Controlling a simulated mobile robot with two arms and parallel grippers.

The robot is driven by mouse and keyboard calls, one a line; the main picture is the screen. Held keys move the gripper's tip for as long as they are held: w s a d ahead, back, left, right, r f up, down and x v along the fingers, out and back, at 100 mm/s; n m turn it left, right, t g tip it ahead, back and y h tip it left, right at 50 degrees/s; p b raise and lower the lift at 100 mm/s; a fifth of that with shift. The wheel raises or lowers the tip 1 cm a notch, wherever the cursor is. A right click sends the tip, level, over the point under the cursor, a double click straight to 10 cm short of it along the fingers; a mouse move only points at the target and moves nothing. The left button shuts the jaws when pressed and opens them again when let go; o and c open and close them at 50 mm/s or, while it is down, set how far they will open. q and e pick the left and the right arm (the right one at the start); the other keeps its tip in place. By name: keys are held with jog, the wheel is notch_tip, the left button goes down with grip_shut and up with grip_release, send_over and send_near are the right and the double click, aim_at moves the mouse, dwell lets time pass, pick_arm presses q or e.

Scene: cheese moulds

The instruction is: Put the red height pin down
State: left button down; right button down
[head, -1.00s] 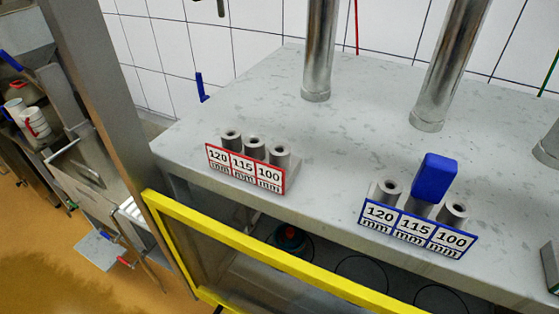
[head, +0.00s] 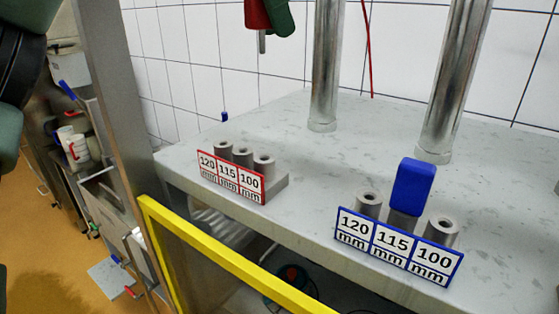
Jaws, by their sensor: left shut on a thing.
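The red height pin (head: 257,14) hangs at the top edge of the head view, its metal rod (head: 262,42) pointing down. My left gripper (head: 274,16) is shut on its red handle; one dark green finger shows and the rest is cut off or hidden. The pin is clear of the table and appears above the red-labelled holder (head: 231,178). That holder has three open, empty sockets marked 120, 115 and 100 mm. My right gripper is not in view.
A blue-labelled holder (head: 398,246) stands to the right, with a blue pin (head: 413,187) in its middle socket. Two steel columns (head: 326,70) (head: 453,80) rise from the grey table (head: 310,210). A yellow-framed panel (head: 215,255) runs along the front.

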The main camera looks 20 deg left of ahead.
pick_arm(q)
send_over(270, 156)
notch_tip(270, 156, down, 12)
jog(key=shift+f+p, duration=0.3)
jog(key=shift+f, duration=0.35)
notch_tip(270, 156, down, 3)
jog(key=shift+p, duration=0.3)
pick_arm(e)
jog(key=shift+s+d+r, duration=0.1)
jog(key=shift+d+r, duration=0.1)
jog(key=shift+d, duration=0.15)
pick_arm(q)
jog(key=shift+d+f+b, duration=0.1)
jog(key=shift+f+b, duration=0.35)
jog(key=shift+b, duration=0.05)
jog(key=c, duration=1.3)
grip_release()
jog(key=shift+o, duration=0.2)
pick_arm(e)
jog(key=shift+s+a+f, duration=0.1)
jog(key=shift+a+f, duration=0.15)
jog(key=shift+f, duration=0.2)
